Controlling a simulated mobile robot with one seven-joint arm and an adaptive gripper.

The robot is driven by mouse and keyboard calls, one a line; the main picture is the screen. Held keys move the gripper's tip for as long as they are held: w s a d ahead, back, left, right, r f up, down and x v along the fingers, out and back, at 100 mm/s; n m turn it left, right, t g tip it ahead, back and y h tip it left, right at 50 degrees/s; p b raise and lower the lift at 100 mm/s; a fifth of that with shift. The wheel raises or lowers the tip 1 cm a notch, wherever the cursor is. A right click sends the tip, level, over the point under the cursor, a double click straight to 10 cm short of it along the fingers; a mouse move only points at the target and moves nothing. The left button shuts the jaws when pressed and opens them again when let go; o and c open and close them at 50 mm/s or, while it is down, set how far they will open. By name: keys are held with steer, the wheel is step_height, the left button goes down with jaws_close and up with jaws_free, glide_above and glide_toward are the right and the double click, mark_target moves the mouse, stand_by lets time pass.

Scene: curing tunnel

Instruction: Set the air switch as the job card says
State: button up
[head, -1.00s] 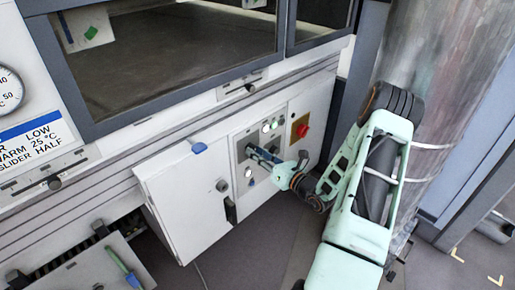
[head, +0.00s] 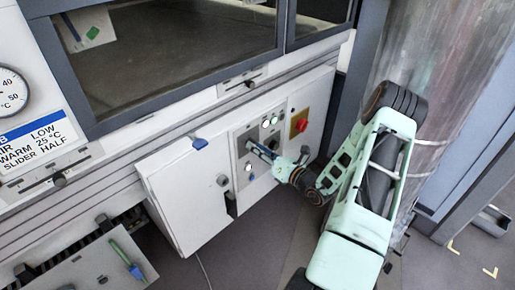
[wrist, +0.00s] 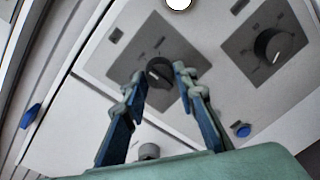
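The job card (head: 40,143), cut off at the left in the head view, reads AIR LOW, WARM 25 °C, SLIDER HALF. A dark rotary knob (wrist: 160,72) sits on a grey plate in the wrist view, with small marks around it too blurred to read. My gripper (wrist: 160,78) has its two blue fingers apart, one on each side of this knob; I cannot tell whether they touch it. A second dark knob (wrist: 272,45) is on another grey plate to the right. In the head view my gripper (head: 254,148) reaches the control panel and hides part of it.
A white cabinet door (head: 185,190) with a blue tab stands left of the panel. A slider (head: 59,181) is under the card. A metal column is at the right.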

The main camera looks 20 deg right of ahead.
steer(key=o, duration=0.4)
steer(key=shift+c, duration=0.2)
steer(key=v, duration=1.2)
